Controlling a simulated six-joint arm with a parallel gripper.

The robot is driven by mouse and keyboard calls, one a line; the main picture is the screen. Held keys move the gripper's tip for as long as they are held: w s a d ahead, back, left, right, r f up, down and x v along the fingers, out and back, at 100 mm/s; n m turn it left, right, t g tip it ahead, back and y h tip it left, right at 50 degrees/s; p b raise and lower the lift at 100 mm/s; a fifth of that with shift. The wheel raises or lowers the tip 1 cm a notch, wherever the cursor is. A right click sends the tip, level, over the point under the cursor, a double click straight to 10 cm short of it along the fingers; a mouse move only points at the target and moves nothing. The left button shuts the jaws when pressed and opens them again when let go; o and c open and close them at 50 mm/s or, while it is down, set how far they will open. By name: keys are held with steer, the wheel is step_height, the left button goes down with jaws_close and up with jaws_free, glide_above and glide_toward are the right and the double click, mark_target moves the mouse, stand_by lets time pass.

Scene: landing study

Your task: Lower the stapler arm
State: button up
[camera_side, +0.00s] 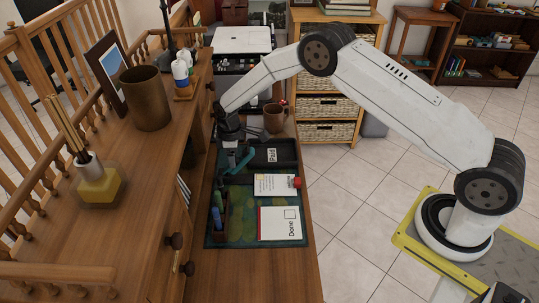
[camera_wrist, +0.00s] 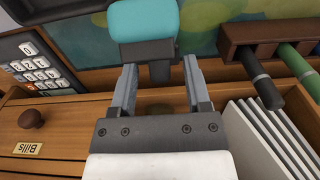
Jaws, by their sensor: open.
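The stapler (camera_side: 240,162) is teal and dark grey, on the desk mat in the side view. Its teal part slants upward, so its arm looks raised. In the wrist view the stapler's blunt teal end (camera_wrist: 143,19) shows at the top centre, with dark grey parts under it. My gripper (camera_side: 231,134) is just behind and above the stapler in the side view. In the wrist view my gripper (camera_wrist: 160,66) is open, with a finger on each side of a short grey part below the teal end. I cannot tell whether the fingers touch it. The stapler's far end is hidden in the wrist view.
A brown pen holder (camera_side: 219,234) stands at the mat's left. A black tray marked Paid (camera_side: 285,151), a card (camera_side: 272,184) and a sheet marked Done (camera_side: 280,226) lie right of it. A mug (camera_side: 273,119) stands behind. A wooden shelf (camera_side: 140,190) rises close on the left.

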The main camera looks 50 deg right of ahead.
jaws_close()
stand_by(1.3)
